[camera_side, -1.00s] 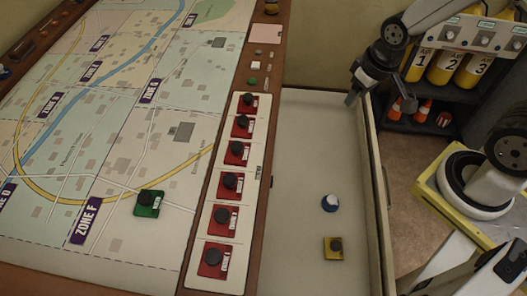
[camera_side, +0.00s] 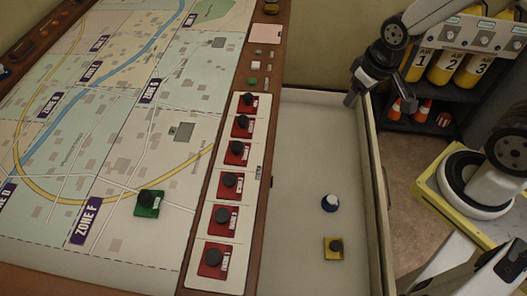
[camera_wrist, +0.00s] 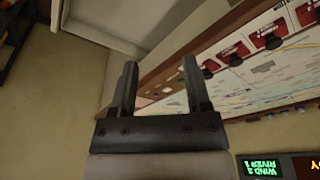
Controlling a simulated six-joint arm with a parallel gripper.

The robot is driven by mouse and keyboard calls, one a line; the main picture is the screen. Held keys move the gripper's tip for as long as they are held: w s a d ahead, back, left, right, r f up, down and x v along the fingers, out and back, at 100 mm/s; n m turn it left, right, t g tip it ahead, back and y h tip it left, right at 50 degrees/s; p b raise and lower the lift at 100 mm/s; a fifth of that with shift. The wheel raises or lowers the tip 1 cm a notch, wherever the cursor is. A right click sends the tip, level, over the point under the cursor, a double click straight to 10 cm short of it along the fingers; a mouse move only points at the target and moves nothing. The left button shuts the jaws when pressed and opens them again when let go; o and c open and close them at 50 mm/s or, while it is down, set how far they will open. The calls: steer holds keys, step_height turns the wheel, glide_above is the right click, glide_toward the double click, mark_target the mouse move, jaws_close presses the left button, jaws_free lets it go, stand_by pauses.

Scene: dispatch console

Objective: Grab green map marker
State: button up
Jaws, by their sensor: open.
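The green map marker (camera_side: 149,203), a green square base with a black knob, sits on the map near the ZONE F label. My gripper (camera_side: 349,100) is at the upper right, above the far right edge of the open drawer, well apart from the green marker. In the wrist view my gripper (camera_wrist: 159,75) shows its two fingers spread with nothing between them. The green marker cannot be made out in the wrist view.
Several red markers (camera_side: 229,186) with black knobs stand in a column along the map's right side. The map around the green marker is clear.

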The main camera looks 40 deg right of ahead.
steer(key=shift+o, duration=1.2)
steer(key=m+t+y, duration=0.4)
steer(key=m+y, duration=0.8)
steer(key=m, duration=1.1)
glide_toward(148, 197)
steer(key=shift+w+a, duration=0.2)
steer(key=shift+a, duration=0.75)
steer(key=shift+w+a+f+m+t+h, duration=0.3)
steer(key=shift+a+f+m+t+h, duration=0.15)
steer(key=shift+m, duration=0.25)
steer(key=shift+x, duration=1.25)
